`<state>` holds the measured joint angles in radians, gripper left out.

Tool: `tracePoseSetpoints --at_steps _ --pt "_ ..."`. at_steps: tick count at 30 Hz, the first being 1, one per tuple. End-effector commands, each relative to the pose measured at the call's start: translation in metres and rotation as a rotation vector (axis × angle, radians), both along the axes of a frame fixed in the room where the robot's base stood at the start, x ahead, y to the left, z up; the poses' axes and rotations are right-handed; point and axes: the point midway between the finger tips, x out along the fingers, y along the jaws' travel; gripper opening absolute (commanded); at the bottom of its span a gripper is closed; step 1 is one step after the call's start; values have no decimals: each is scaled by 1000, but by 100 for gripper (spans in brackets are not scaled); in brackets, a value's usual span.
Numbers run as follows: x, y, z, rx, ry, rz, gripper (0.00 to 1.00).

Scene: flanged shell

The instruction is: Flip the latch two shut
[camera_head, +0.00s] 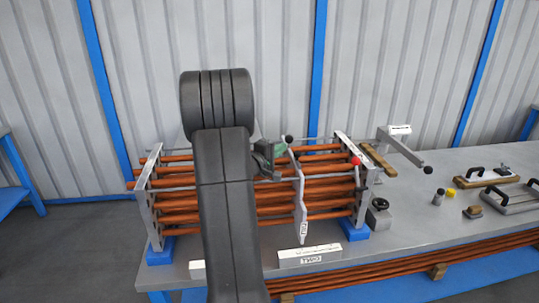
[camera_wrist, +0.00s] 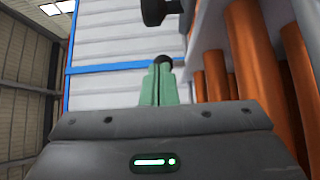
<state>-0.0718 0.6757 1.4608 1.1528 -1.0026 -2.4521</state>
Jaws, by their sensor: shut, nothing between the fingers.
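The rack holding copper-coloured tubes (camera_head: 270,215) stands on the grey bench, with a block marked TWO (camera_head: 312,256) in front. A lever with a black knob (camera_head: 289,139) rises near the rack's middle, and one with a red knob (camera_head: 356,160) is at its right end frame. I cannot tell which is latch two. My gripper (camera_head: 283,147) is at the top of the tubes, close by the black knob; contact is unclear. In the wrist view its green fingers (camera_wrist: 158,85) are together and empty, with a dark ball (camera_wrist: 163,60) just beyond their tips.
In the wrist view, a black part (camera_wrist: 155,10) hangs above the fingers and upright-looking tubes (camera_wrist: 255,55) stand close on the right. My arm hides part of the rack's left. A bracket with a handle (camera_head: 405,150) and several fittings (camera_head: 487,178) lie right on the bench.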

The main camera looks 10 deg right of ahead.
Motion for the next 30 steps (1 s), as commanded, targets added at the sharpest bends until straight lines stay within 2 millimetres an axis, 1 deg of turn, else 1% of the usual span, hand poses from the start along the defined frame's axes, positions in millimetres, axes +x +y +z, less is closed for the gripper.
tracePoseSetpoints --at_steps 1,3,6,9,23,30 --pt "-1 -6 1 1 1 -2 0" --pt "-14 -10 0 -1 3 0 0" --pt "-25 -14 1 0 1 0 0" --pt "-31 -17 0 -1 1 1 0" --pt "-38 -18 1 0 1 0 0" --pt "-66 -19 2 -1 2 0 0"
